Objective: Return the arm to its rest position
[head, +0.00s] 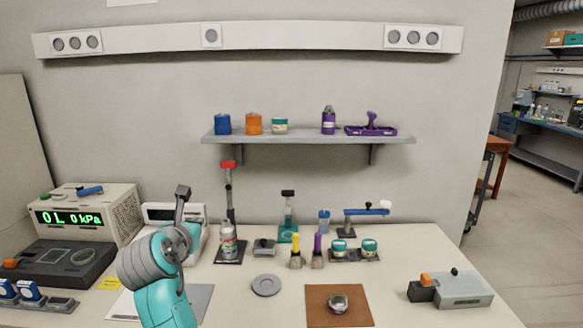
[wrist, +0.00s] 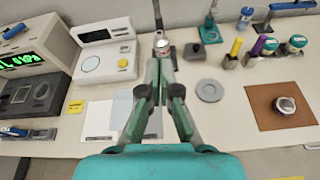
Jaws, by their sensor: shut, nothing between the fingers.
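My gripper (wrist: 160,80) shows in the wrist view, its two grey-green fingers reaching forward over the bench. It is shut and holds nothing. In the head view my gripper (head: 184,192) points up and away at the end of my teal arm, at the lower left in front of the white bench device (head: 160,212). The fingertips are small there. A spray-can-like container (head: 227,240) stands just to the right on a dark stand base; in the wrist view the container (wrist: 161,45) appears beyond the fingertips. I cannot tell how near they are.
The bench (head: 420,245) carries a pressure display box (head: 90,217) at left, a grey disc (head: 266,285), a brown mat (head: 340,310) with a round metal-rimmed item, and a grey block device (head: 455,289) at right. A wall shelf (head: 300,138) hangs above. Bare bench lies around the disc.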

